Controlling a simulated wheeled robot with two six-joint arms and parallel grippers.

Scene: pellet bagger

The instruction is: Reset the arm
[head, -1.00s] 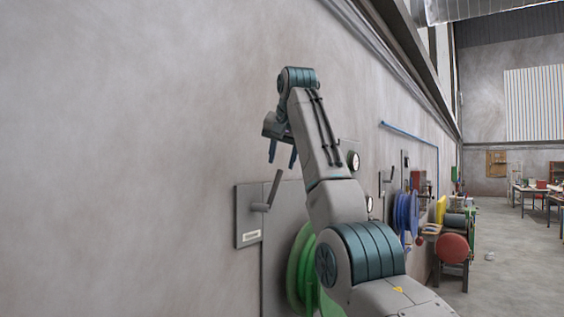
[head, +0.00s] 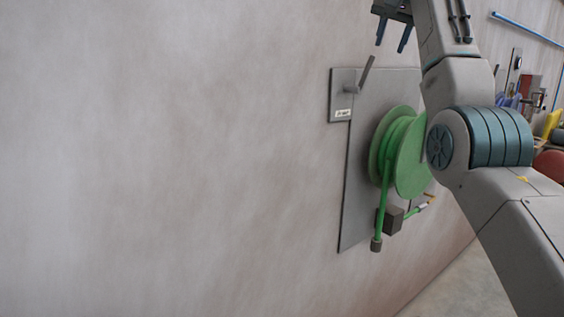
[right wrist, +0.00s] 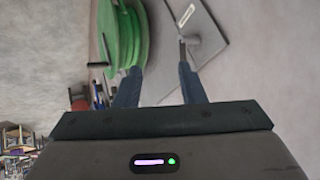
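My right gripper (head: 393,38) is at the top of the head view, raised in front of the wall. Its two fingers are apart with nothing between them. It also shows in the right wrist view (right wrist: 157,85), where the fingers stand open. A grey lever (head: 366,73) on a small labelled wall plate (head: 342,97) is just below and left of the fingertips, apart from them in the head view. In the right wrist view the lever (right wrist: 184,50) appears beyond the right finger; contact cannot be told. My left gripper is not in view.
A green hose reel (head: 400,150) is mounted on a grey panel (head: 358,200) below the gripper, with its hose hanging down. A blue pipe (head: 525,28) runs along the wall at right. The wall at left is bare.

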